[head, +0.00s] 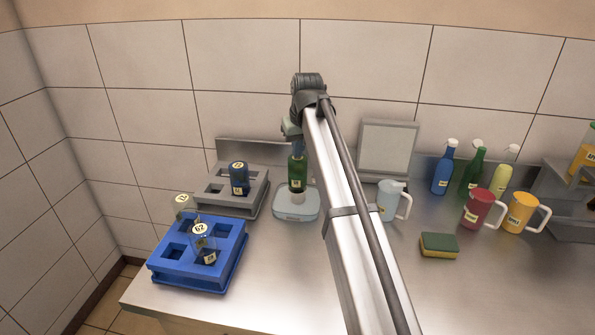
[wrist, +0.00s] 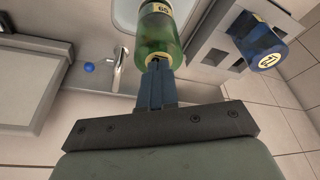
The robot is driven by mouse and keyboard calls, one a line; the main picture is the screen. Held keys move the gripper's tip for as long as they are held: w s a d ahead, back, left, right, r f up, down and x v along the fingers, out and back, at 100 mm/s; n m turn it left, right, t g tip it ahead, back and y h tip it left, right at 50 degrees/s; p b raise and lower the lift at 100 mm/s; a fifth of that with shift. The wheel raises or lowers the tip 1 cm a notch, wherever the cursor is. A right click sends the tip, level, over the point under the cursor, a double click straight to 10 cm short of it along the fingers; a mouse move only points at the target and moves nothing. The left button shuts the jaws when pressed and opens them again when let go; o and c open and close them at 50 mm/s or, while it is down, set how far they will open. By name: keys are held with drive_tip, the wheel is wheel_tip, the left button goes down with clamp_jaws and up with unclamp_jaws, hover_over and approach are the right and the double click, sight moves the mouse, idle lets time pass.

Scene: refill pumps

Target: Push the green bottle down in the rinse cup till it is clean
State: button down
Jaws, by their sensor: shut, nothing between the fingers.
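The green bottle (head: 298,172) stands upright over the pale rinse cup (head: 297,198) at the back of the counter. It carries a yellow label, and its lower end is hidden by the cup. In the wrist view the green bottle (wrist: 158,38) lies just beyond my fingertips, with its top towards me. My gripper (head: 298,153) is directly above the bottle, fingers pointing down. In the wrist view my gripper (wrist: 153,68) is shut with its blue fingers together and empty. The fingertips are at the bottle's top; I cannot tell if they touch it.
A grey rack (head: 210,206) with a blue bottle (head: 239,178) stands left of the cup. A blue rack (head: 180,272) with clear bottles is nearer. A pale jug (head: 391,199), sponge (head: 439,244), red mug (head: 477,208) and yellow mug (head: 521,213) stand right. The front counter is clear.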

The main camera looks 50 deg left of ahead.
drive_tip(key=shift+f, duration=0.3)
drive_tip(key=shift+r, duration=2.55)
drive_tip(key=shift+f, duration=0.15)
